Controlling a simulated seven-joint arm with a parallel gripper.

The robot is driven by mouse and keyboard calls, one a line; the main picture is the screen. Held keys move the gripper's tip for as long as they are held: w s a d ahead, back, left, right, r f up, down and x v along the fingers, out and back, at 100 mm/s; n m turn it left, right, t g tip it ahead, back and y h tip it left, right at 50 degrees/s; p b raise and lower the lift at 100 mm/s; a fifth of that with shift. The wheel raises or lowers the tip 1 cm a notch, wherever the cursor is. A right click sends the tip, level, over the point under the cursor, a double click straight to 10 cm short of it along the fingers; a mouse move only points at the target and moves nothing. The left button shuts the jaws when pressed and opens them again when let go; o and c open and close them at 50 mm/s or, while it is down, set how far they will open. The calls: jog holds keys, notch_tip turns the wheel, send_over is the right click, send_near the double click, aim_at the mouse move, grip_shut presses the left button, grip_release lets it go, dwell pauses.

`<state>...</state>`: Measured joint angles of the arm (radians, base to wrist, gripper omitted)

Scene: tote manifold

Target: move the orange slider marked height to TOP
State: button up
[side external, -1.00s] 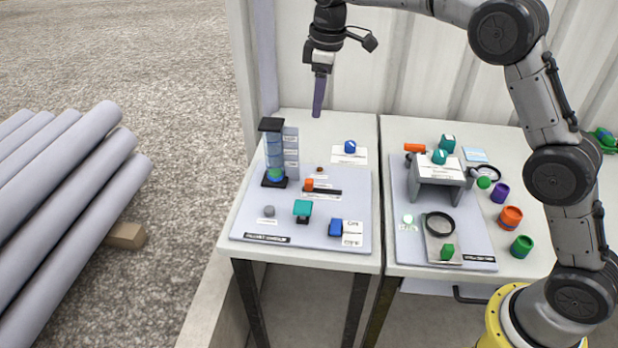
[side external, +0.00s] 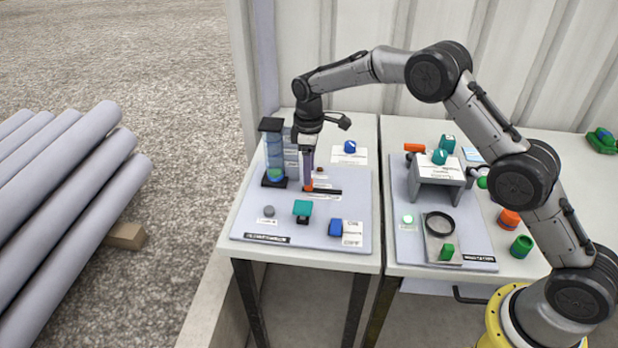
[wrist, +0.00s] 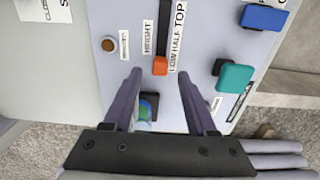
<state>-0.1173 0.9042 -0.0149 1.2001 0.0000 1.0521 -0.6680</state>
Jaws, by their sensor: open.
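The orange slider (wrist: 160,66) sits at the LOW end of its dark slot (wrist: 165,25) in the wrist view. A label reading LOW, HALF, TOP (wrist: 177,38) runs along one side of the slot, and a HEIGHT label (wrist: 147,38) lies on the other. My gripper (wrist: 160,78) is open, with one finger on each side of the slider's line; contact cannot be told.
A clear column with a green piece (side external: 274,160) stands close left of my gripper. A teal block (side external: 303,208), a blue block (side external: 335,227) and a grey knob (side external: 269,211) are on the same panel. A second panel with a grey bridge (side external: 440,172) is to the right.

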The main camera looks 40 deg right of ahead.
jog(key=shift+f, duration=1.65)
grip_shut()
